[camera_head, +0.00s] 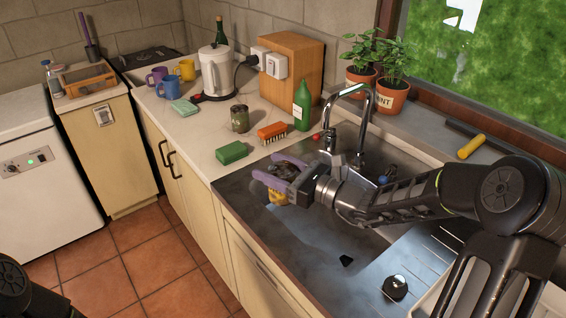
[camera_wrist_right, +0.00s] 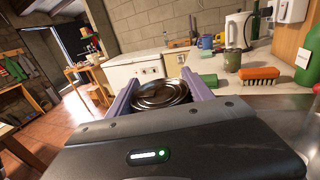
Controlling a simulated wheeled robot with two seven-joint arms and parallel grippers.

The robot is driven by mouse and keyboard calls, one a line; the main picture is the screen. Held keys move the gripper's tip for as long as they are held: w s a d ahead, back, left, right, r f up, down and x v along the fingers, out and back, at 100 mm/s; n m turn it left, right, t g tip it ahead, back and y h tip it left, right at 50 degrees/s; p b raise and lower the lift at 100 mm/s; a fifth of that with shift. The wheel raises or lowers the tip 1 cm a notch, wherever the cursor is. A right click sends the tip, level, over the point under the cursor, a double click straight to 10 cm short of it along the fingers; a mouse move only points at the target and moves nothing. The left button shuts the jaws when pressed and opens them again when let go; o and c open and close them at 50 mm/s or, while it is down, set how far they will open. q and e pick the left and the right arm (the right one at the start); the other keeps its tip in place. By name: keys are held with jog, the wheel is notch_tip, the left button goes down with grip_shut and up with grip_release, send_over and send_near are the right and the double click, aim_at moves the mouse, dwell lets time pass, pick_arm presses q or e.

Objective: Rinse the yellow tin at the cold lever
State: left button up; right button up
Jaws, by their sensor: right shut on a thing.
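The yellow tin (camera_head: 277,197) is held over the sink's left part, mostly hidden behind my right gripper (camera_head: 270,180). My right gripper's purple fingers are shut on the tin. In the right wrist view the tin's round metal top (camera_wrist_right: 160,94) shows between the fingers. The tap (camera_head: 352,92) has a curved chrome spout and stands behind the sink, to the right of the tin. A blue-marked lever (camera_head: 384,180) shows just above my right forearm; a red one (camera_head: 317,136) is at the tap's left. I see no water running. My left gripper is not in view.
A green sponge (camera_head: 231,152), an orange brush (camera_head: 272,132), a dark tin (camera_head: 240,118) and a green bottle (camera_head: 302,105) stand near the sink's left edge. A black plug (camera_head: 394,288) lies at the front right. Potted plants (camera_head: 391,97) stand on the sill.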

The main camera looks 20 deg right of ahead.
jog(key=shift+a, duration=0.1)
jog(key=shift+w+d, duration=0.1)
jog(key=shift+d, duration=0.2)
jog(key=w+d+f, duration=0.2)
jog(key=w+d, duration=0.4)
jog(key=d, duration=0.5)
jog(key=shift+w+d+f, duration=0.3)
jog(key=shift+d+f, duration=0.05)
jog(key=shift+f, duration=0.05)
jog(key=shift+s+d, duration=0.1)
jog(key=shift+s, duration=0.1)
dwell(0.6)
jog(key=shift+s+d, duration=0.2)
jog(key=shift+s, duration=0.15)
jog(key=shift+w, duration=0.1)
dwell(0.3)
